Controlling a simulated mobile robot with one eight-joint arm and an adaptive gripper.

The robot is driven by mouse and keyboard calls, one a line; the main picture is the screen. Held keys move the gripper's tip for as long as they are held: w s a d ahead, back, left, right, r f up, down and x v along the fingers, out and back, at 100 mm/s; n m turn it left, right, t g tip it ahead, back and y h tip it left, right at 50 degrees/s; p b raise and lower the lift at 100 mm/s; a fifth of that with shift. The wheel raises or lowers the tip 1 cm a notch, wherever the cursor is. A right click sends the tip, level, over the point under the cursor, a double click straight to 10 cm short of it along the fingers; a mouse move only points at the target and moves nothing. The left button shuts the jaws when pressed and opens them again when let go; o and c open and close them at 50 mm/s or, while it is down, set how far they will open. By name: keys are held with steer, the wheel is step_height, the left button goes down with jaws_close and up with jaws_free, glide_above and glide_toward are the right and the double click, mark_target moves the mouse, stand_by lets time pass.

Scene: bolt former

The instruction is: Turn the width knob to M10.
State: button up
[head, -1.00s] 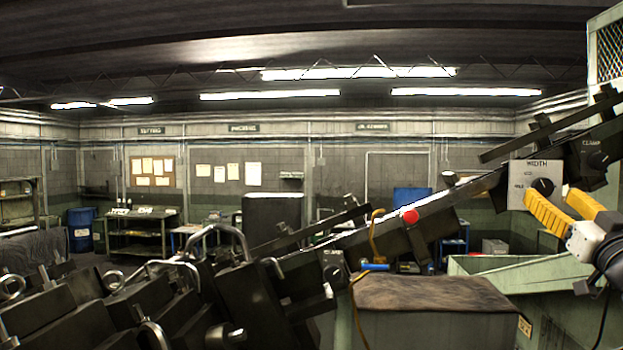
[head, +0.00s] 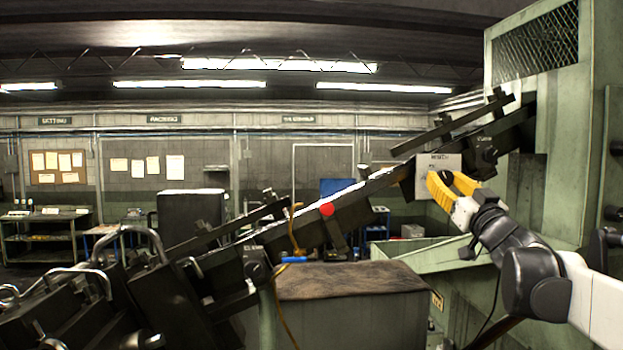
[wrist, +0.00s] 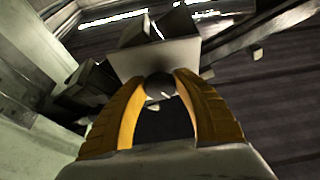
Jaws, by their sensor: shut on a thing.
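The width plate (head: 425,172) is a pale panel on the sloping dark rail at the right in the head view, its label partly legible. It also shows at the top of the wrist view (wrist: 150,60). The width knob (wrist: 160,86) is a dark round knob between my yellow fingertips. My gripper (head: 446,178) reaches in from the right and is shut on the knob, with its fingers on either side. In the head view the fingers largely cover the knob, so its pointer and the size marks cannot be read.
A red button (head: 327,209) sits lower on the rail. Dark clamp blocks (head: 484,153) flank the plate on the upper right. The green machine housing (head: 560,130) stands close on the right, and a green trough (head: 440,258) lies below my gripper.

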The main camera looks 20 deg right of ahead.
steer(key=shift+n, duration=0.4)
steer(key=n+y, duration=0.2)
steer(key=n, duration=0.2)
steer(key=n+y, duration=0.2)
steer(key=n, duration=0.1)
steer(key=shift+d+n, duration=0.1)
steer(key=shift+n, duration=0.3)
steer(key=n+g+y, duration=0.1)
steer(key=n, duration=0.2)
steer(key=n+y, duration=0.2)
steer(key=n, duration=0.2)
steer(key=shift+g, duration=0.4)
steer(key=shift+n, duration=0.4)
steer(key=o, duration=1.2)
steer(key=v, duration=1.2)
